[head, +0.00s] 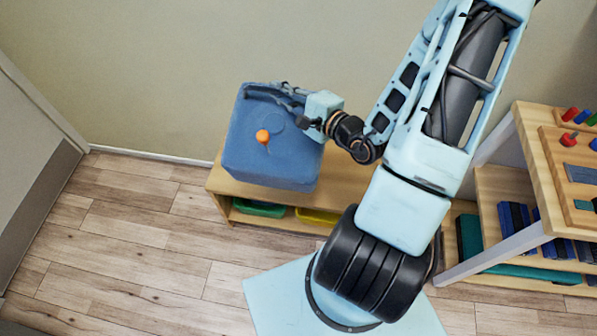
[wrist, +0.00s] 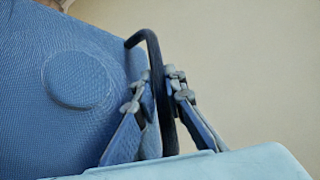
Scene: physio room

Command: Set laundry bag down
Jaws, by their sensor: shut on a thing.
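The laundry bag (head: 262,160) is a blue, box-shaped fabric bag with an orange knob on its face. In the head view it is at or just above the left end of a low wooden bench; I cannot tell whether it touches the bench top. My gripper (head: 278,92) is at the bag's upper edge. In the wrist view my gripper (wrist: 168,95) is shut on a dark handle, and the bag's blue side (wrist: 45,110) with a round raised patch fills the left. The bag's underside is hidden.
The low wooden bench (head: 345,185) stands against the wall, with a green bin (head: 258,208) and a yellow bin (head: 318,216) beneath. A wooden rack (head: 540,150) with coloured pieces stands at the right. The wooden floor (head: 130,250) at the left is clear.

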